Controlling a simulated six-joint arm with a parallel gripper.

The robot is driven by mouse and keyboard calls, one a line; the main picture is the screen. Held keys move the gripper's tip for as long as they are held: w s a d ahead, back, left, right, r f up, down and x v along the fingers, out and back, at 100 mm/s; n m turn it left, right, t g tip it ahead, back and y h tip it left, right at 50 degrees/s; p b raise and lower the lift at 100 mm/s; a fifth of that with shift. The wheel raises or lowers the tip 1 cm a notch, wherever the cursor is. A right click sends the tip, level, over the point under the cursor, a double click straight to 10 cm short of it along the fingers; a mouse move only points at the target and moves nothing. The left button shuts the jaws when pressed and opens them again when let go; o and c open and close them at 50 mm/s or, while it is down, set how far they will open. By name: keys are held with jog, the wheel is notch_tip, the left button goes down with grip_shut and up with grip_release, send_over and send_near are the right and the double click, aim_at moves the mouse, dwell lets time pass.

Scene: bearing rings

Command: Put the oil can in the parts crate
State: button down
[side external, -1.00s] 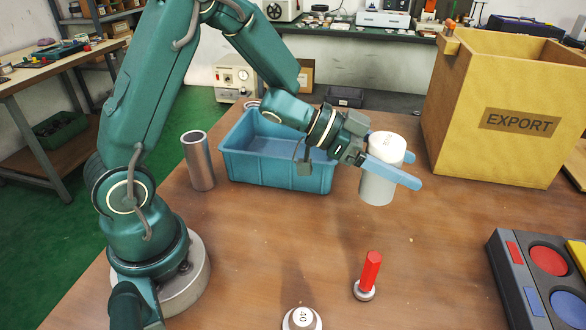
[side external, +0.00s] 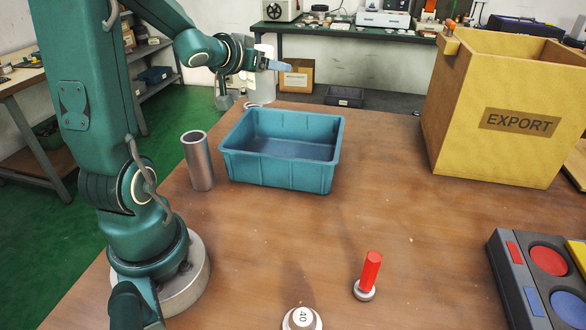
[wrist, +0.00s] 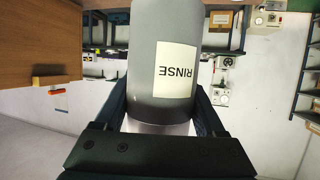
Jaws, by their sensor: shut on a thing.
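My gripper (side external: 272,64) is shut on a grey-and-white can (side external: 262,88), held upright at the back left, beyond the teal crate. In the wrist view the can (wrist: 160,60) stands between the fingers, and its white label reads RINSE. No can marked as oil shows, so I cannot tell whether this is the oil can. The open teal crate (side external: 275,175), likely the parts crate, sits on the table and looks empty. The can is apart from it, behind its back left corner.
A grey metal tube (side external: 200,165) stands left of the teal crate. A large yellow EXPORT crate (side external: 480,150) stands at the right. A red-handled piece (side external: 372,272), a white round piece marked 40 (side external: 302,320) and a button panel (side external: 520,275) are nearer. The middle table is clear.

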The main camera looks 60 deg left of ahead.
jog(key=s+a+f+n+g+y, duration=0.1)
jog(key=s+a+f, duration=0.2)
jog(key=f, duration=0.1)
jog(key=shift+f+n+y, duration=0.2)
jog(key=shift+n+y, duration=0.2)
dwell(0.4)
jog(key=shift+f, duration=0.65)
grip_release()
